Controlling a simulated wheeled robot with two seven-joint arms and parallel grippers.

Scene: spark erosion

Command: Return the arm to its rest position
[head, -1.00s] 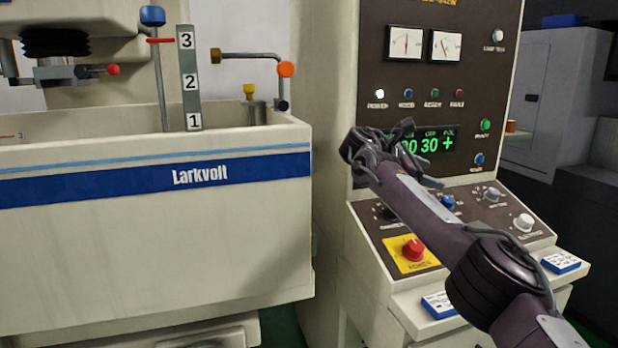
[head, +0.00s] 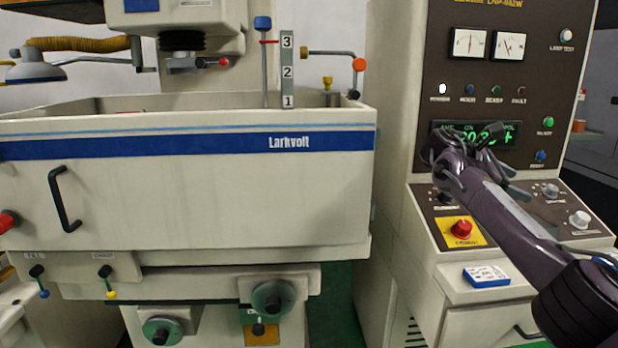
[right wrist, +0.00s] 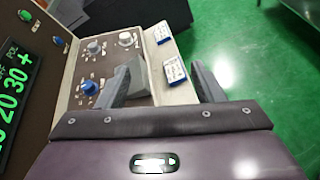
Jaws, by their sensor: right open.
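My right arm comes in from the lower right in the head view. Its gripper (head: 470,148) is in front of the control cabinet (head: 398,190), partly covering the green display (head: 508,133). In the right wrist view the two fingers of the right gripper (right wrist: 165,80) stand wide apart with nothing between them. Past the fingers are the sloped knob panel (right wrist: 98,62) and green floor. My left gripper does not show in either view.
The machine tank (head: 200,190) with its black handle (head: 62,198) stands left of the cabinet. A red button (head: 461,229) on a yellow plate and a blue-white box (head: 487,275) are below my right arm. Green floor (head: 338,300) shows between tank and cabinet.

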